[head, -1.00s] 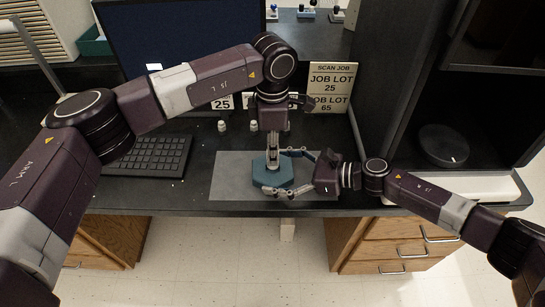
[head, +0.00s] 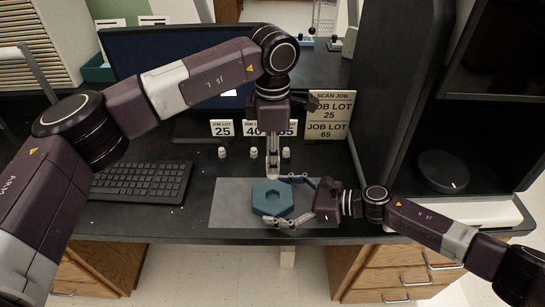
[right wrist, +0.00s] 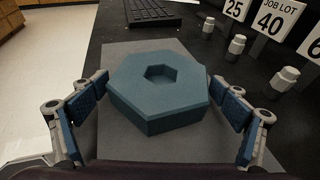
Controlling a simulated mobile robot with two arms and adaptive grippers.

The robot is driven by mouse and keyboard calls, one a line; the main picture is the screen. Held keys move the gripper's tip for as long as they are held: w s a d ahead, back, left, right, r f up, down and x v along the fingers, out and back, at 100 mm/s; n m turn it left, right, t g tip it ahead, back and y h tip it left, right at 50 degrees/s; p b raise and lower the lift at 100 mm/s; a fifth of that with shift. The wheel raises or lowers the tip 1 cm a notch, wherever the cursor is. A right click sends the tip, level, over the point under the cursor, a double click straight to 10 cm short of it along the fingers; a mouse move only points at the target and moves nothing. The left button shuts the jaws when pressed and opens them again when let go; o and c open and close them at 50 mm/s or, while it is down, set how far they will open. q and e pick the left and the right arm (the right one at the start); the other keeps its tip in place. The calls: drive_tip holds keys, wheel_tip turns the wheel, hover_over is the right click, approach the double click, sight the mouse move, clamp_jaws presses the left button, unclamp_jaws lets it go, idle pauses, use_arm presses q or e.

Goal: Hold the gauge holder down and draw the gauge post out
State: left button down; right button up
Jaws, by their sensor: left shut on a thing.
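The gauge holder (head: 259,206) is a blue hexagonal block with a hexagonal socket in its top. In the right wrist view the holder (right wrist: 158,112) sits flat and its socket is empty. My left gripper (head: 272,164) is above and behind the holder, shut on the gauge post. The post is a slim pale piece, mostly hidden by the fingers, and looks clear of the socket. My right gripper (head: 287,202) has its fingers spread on two opposite sides of the holder. Its fingertips are at the holder's edges; I cannot tell if they press on it.
The holder lies on a grey mat (head: 228,205) near the desk's front edge. Small white-topped gauges (head: 222,153) stand behind it by number signs (head: 222,128). A keyboard (head: 143,182) is on the left. A dark cabinet wall (head: 385,120) rises on the right.

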drive_tip(key=shift+o, duration=0.4)
drive_tip(key=v, duration=1.2)
drive_tip(key=shift+s, duration=0.1)
